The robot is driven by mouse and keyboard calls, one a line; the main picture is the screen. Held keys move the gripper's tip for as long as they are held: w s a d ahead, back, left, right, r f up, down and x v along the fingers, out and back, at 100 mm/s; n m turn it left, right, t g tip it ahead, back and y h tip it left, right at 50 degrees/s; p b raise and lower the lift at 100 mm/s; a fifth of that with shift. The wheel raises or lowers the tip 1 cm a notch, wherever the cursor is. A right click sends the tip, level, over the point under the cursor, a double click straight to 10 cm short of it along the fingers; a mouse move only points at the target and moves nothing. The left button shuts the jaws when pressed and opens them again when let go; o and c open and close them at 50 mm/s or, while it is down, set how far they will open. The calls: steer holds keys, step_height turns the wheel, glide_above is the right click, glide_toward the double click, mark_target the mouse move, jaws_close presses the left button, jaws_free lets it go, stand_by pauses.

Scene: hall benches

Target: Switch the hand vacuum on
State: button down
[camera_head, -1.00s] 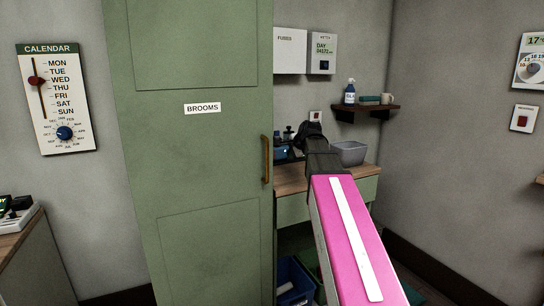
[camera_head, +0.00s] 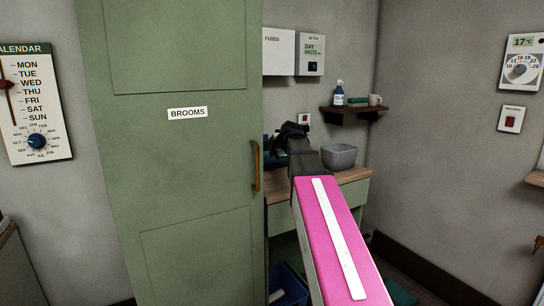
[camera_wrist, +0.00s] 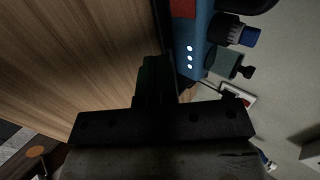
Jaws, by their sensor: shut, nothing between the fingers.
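A blue device (camera_wrist: 197,40) with a red patch and a row of white lights shows at the top of the wrist view. It may be the hand vacuum, but I cannot tell for sure. A blue knob and dark fittings stick out at its right. My gripper (camera_wrist: 156,65) is shut and empty, its dark fingers close to the device's left side; I cannot tell whether they touch. In the head view my gripper (camera_head: 292,130) is over the bench at the back and mostly hides the device. I cannot make out the device's switch position.
A tall green BROOMS cupboard (camera_head: 180,180) stands close at the left of my arm. A wooden bench top (camera_head: 350,175) carries a grey basin (camera_head: 340,156). A shelf (camera_head: 352,110) with a spray bottle (camera_head: 338,95) hangs above. A red wall switch (camera_head: 304,119) is behind my gripper.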

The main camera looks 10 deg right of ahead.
steer(key=x, duration=1)
steer(key=shift+w+a+r, duration=0.1)
steer(key=shift+w+r, duration=0.1)
steer(key=shift+w, duration=0.3)
steer(key=shift+w+a+f, duration=0.25)
steer(key=shift+w+a, duration=0.05)
steer(key=shift+w, duration=0.3)
steer(key=shift+w+f+t, duration=0.1)
steer(key=shift+w+t, duration=0.1)
steer(key=shift+t, duration=0.1)
steer(key=shift+r, duration=0.2)
steer(key=shift+r, duration=0.6)
